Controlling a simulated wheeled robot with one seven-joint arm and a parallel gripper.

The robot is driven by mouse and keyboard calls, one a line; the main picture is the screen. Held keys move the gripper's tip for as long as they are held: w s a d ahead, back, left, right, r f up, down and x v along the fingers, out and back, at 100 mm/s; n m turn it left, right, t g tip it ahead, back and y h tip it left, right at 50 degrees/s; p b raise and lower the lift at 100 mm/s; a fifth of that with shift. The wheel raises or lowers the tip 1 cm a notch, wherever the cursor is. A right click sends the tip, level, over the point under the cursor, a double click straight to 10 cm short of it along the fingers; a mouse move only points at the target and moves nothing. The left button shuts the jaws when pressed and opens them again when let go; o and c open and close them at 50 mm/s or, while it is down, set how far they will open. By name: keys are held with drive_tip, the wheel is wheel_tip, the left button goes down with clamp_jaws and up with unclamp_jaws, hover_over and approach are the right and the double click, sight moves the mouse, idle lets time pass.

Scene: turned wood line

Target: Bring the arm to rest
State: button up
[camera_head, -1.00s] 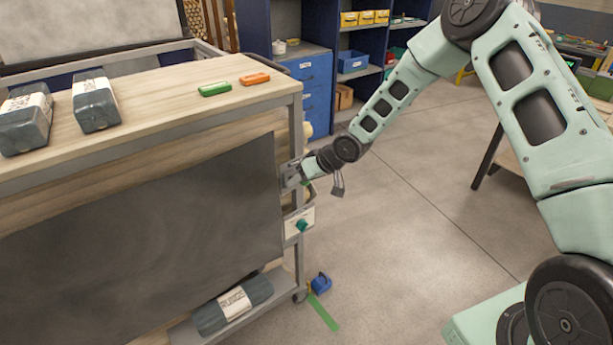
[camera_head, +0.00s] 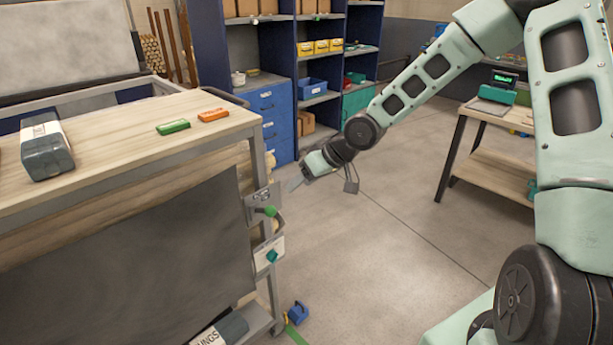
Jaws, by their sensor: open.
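My gripper (camera_head: 299,181) is at the end of my mint-green arm, low beside the right end of the wooden-topped cart (camera_head: 110,150). Its fingers point left toward a metal bracket (camera_head: 262,198) with a green knob (camera_head: 270,211) on the cart's end post. A small gap seems to show between the fingertips and the bracket. The gripper looks empty; its fingers are small and partly hidden by the wrist. My arm is stretched out, reaching down and left from the upper right.
A grey wrapped bundle (camera_head: 46,148), a green block (camera_head: 173,127) and an orange block (camera_head: 213,115) lie on the cart top. A blue wheel chock (camera_head: 298,313) is on the floor. Blue shelving (camera_head: 319,83) stands behind. A wooden bench (camera_head: 490,165) stands right, with clear floor between.

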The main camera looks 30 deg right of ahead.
drive_tip(key=shift+s+d+r, duration=0.2)
drive_tip(key=shift+s+r, duration=0.05)
drive_tip(key=shift+r, duration=0.15)
